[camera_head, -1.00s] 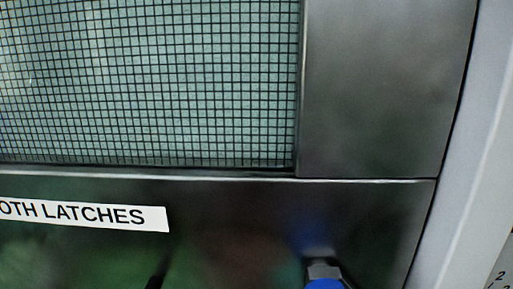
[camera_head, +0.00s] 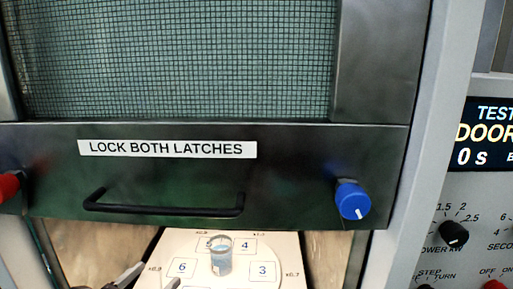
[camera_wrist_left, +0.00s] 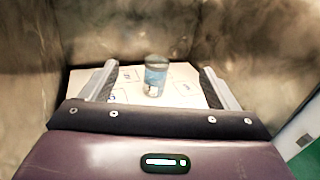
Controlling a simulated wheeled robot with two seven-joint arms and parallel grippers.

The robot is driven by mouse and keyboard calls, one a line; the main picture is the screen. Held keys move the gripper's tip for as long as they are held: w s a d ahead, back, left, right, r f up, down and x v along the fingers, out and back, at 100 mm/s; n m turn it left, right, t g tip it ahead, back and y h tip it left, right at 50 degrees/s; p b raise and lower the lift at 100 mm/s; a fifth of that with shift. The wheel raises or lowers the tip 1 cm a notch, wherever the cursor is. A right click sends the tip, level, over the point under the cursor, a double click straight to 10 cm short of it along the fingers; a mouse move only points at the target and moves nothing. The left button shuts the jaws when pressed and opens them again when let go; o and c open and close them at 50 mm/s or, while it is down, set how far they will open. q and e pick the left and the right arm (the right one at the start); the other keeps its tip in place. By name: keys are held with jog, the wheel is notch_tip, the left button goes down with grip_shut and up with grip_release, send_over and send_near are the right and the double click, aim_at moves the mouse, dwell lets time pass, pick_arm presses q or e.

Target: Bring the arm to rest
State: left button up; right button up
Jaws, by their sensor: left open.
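My left gripper (camera_wrist_left: 160,85) is open, with its two fingers spread and nothing between them touching. In the head view only its fingertips (camera_head: 150,281) show at the bottom edge, left of the jar. A small glass jar (camera_head: 221,256) with bluish content stands upright on a white numbered plate (camera_head: 262,250) inside the chamber. In the left wrist view the jar (camera_wrist_left: 156,76) appears beyond the fingers, apart from them. The raised door (camera_head: 290,180) has a mesh window, a black handle (camera_head: 165,206), a blue knob and a red knob. My right gripper is not in view.
The blue knob (camera_head: 351,200) is at the door's lower right, the red knob (camera_head: 8,186) at its lower left. A control panel (camera_head: 478,215) with dials and a display stands at the right. Chamber walls (camera_wrist_left: 240,50) enclose the jar.

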pick_arm(q)
jog(key=s+a+f+n+g+y, duration=0.1)
jog(key=s+f+n+g+y, duration=0.4)
jog(key=n, duration=0.6)
jog(key=f+n+y, duration=0.2)
jog(key=f+n, duration=0.5)
jog(key=n, duration=0.4)
jog(key=s+d+f+n+g, duration=0.2)
jog(key=s+n+g, duration=0.2)
jog(key=s+n, duration=0.3)
jog(key=s+d+f+n+g, duration=0.2)
jog(key=s+f+n+g, duration=0.15)
jog(key=s+n, duration=0.4)
notch_tip(320, 180, down, 32)
jog(key=n+g+b, duration=0.2)
jog(key=b, duration=0.3)
jog(key=s+a+f+b, duration=0.1)
jog(key=s+a+f, duration=0.1)
jog(key=s+f, duration=0.8)
jog(key=s+a+f+b, duration=0.2)
jog(key=s+f, duration=0.8)
jog(key=f, duration=0.4)
jog(key=shift+m+g+b, duration=0.3)
jog(key=shift+m+g, duration=0.05)
jog(key=shift+g, duration=0.1)
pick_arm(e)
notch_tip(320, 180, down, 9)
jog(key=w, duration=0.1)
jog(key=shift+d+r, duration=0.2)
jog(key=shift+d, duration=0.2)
